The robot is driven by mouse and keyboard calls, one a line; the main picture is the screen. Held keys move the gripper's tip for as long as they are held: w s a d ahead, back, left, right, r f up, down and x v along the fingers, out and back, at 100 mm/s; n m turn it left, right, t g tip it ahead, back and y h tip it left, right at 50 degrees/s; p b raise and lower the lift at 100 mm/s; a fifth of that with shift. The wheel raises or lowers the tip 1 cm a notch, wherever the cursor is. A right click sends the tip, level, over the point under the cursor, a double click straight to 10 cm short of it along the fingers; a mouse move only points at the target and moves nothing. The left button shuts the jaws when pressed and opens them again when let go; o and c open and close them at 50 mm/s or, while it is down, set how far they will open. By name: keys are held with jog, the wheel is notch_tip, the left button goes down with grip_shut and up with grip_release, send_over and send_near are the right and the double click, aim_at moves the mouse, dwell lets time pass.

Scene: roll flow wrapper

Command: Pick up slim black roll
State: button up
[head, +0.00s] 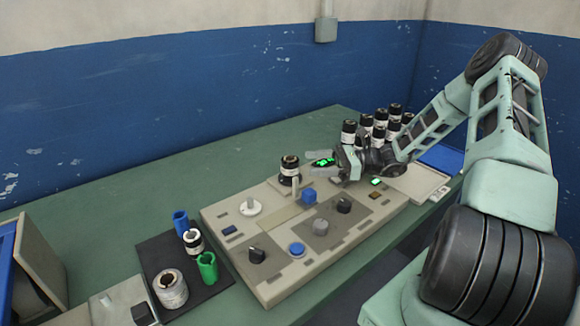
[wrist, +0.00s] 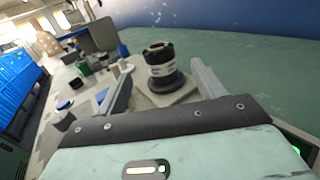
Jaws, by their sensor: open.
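A black roll (head: 290,168) with a white label band stands upright on the back part of the beige panel (head: 238,250). In the wrist view the same black roll (wrist: 160,65) shows a pale core on top and a wider dark base, and appears between the two fingers. My gripper (head: 318,163) is to the right of this roll in the head view, with its fingers pointing toward it. My gripper (wrist: 160,78) is open and empty, and the roll is beyond the fingers. Several similar black rolls (head: 380,118) stand behind my wrist, partly hidden by it.
The panel carries a blue knob (head: 309,196), a black knob (head: 344,205), a grey knob (head: 320,227) and a white spindle (head: 250,207). A dark mat (head: 158,252) at the left holds blue, green and white rolls. The green table (head: 130,195) behind the panel is clear.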

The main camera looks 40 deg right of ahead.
aim_at(283, 163)
jog(key=p+x, duration=0.1)
jog(key=x, duration=0.8)
jog(key=shift+w+a+r, duration=0.1)
jog(key=shift+a+r, duration=0.05)
jog(key=shift+a, duration=0.05)
jog(key=c, duration=1.1)
